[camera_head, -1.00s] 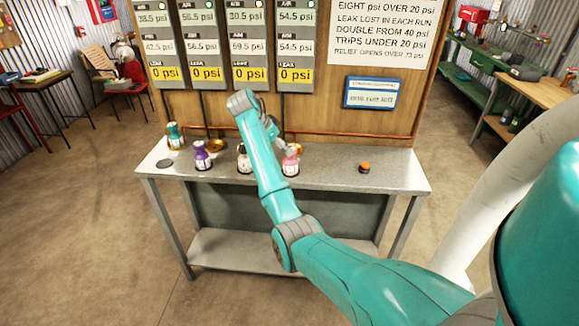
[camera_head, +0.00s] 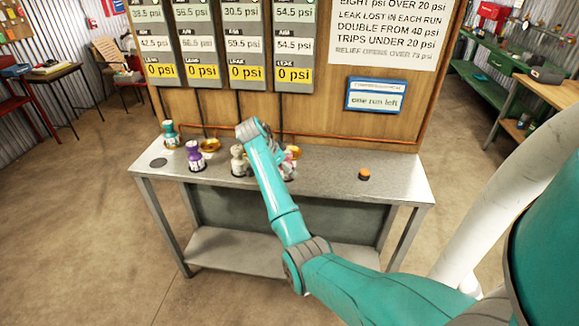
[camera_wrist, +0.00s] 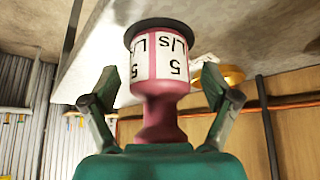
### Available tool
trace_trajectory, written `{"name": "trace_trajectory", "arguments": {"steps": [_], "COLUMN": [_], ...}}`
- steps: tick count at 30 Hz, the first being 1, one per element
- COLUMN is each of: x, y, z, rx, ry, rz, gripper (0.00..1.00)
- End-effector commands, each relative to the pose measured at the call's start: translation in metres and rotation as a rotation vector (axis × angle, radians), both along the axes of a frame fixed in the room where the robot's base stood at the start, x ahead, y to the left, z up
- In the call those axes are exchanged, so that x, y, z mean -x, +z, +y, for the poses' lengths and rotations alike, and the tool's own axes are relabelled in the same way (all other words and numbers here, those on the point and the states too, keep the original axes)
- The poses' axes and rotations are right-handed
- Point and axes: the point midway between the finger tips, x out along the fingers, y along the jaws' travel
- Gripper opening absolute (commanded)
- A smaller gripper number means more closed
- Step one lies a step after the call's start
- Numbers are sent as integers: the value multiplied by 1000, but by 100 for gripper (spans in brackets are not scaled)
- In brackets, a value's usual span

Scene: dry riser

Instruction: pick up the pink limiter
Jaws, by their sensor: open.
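The pink limiter (camera_wrist: 160,75) fills the middle of the wrist view. It has a white label marked "5" and "L/s", a dark round base and a narrower pink neck; it appears upside down there. My gripper (camera_wrist: 160,92) is open, with one finger on each side of the limiter and visible gaps to it. In the head view the pink limiter (camera_head: 293,153) stands on the steel bench (camera_head: 330,180), mostly hidden behind my arm.
A white limiter (camera_head: 238,161) stands close left of my arm. A purple limiter (camera_head: 195,156) and a teal one (camera_head: 170,134) are farther left. An orange-topped button (camera_head: 364,174) is on the right. The gauge board (camera_head: 330,60) rises behind; the bench's right end is clear.

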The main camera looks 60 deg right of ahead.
Motion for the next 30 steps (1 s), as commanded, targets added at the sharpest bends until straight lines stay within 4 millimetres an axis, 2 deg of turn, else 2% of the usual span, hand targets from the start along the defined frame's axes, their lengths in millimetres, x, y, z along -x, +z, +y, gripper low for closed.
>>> {"name": "trace_trajectory", "arguments": {"steps": [5,12,14,15,23,26,30], "x": [0,0,0,0,-1,-1,-1], "y": [0,0,0,1,5,16,41], "z": [0,0,0,0,0,-1,-1], "rx": [0,0,0,1,2,4,4], "ry": [1,1,1,0,0,0,0], "rz": [-1,-1,-1,-1,-2,-5,-5], "gripper": [87,27,12,7,7,7,7]}}
